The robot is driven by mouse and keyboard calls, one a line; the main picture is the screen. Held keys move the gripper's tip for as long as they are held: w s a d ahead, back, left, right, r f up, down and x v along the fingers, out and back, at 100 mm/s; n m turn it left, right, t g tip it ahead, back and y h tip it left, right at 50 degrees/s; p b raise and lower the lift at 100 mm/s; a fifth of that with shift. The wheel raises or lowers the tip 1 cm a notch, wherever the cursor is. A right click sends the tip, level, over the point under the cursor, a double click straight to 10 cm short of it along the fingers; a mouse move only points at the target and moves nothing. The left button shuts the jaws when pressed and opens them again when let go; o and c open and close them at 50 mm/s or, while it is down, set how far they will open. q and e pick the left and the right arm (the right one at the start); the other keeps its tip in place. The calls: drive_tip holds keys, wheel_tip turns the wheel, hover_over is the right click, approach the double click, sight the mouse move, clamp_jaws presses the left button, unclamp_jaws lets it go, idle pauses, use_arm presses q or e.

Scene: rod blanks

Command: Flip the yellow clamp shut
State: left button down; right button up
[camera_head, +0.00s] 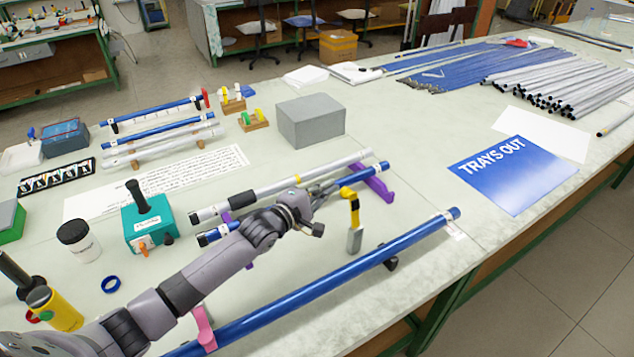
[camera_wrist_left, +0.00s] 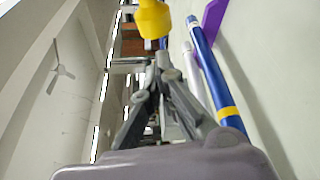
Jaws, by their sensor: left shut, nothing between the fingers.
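The yellow clamp (camera_head: 351,203) stands on a grey metal block (camera_head: 355,240) on the bench, just right of my left gripper (camera_head: 325,188). Its yellow part rises above the block. Whether the clamp is open or shut is too small to tell. In the left wrist view, a yellow part (camera_wrist_left: 153,20) appears at the top, just beyond the fingertips of my left gripper (camera_wrist_left: 158,62). My left gripper is shut and empty. It hangs over the blue and grey rods, and whether it touches the clamp cannot be told. My right gripper is not in view.
A long blue rod (camera_head: 340,278) lies in front on a pink holder (camera_head: 204,330). A purple holder (camera_head: 378,184) bears another blue rod behind. A grey box (camera_head: 311,120) stands behind, and a teal box (camera_head: 147,222) at left.

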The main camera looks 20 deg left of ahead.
use_arm(q)
drive_tip(key=shift+s+d+r, duration=0.25)
drive_tip(key=shift+s+d, duration=0.25)
drive_tip(key=shift+d, duration=0.1)
